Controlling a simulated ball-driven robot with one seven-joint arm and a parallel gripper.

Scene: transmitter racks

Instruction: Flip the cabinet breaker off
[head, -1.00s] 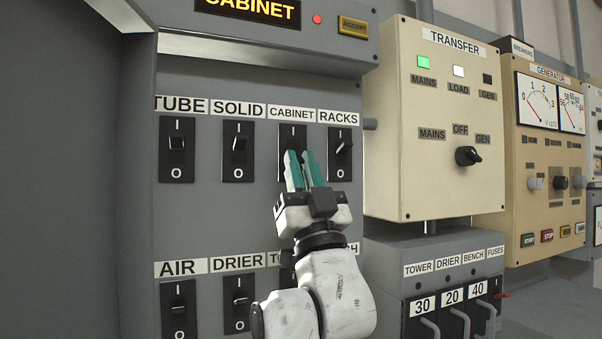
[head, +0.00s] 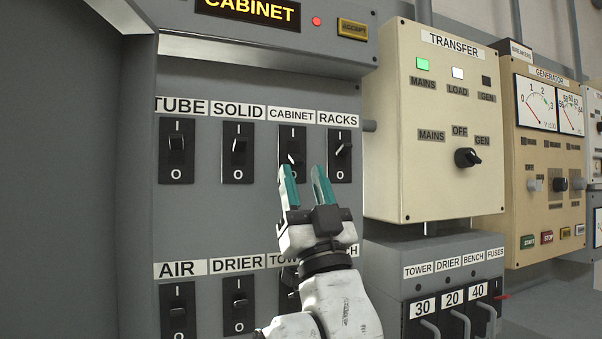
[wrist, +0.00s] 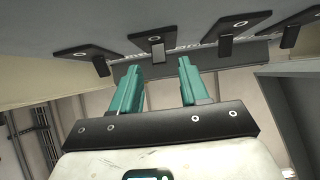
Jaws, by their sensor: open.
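The cabinet breaker (head: 293,139) is a black plate with a small lever, third from left in the upper row, under the CABINET label. Its lever (head: 294,160) appears to sit lower than its neighbours' levers, towards the O end, though it is small in the head view. My gripper (head: 304,168) has two teal fingers, spread open and empty, just below and in front of the cabinet and racks breakers. A fingertip partly covers the cabinet plate's lower end.
Tube (head: 177,150) and solid (head: 239,150) breakers lie left, and the racks breaker (head: 340,155) is close on the right. A lower row includes air (head: 178,308) and drier (head: 239,304). The cream transfer box (head: 420,180) juts out at right. An overhang (head: 270,45) projects above.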

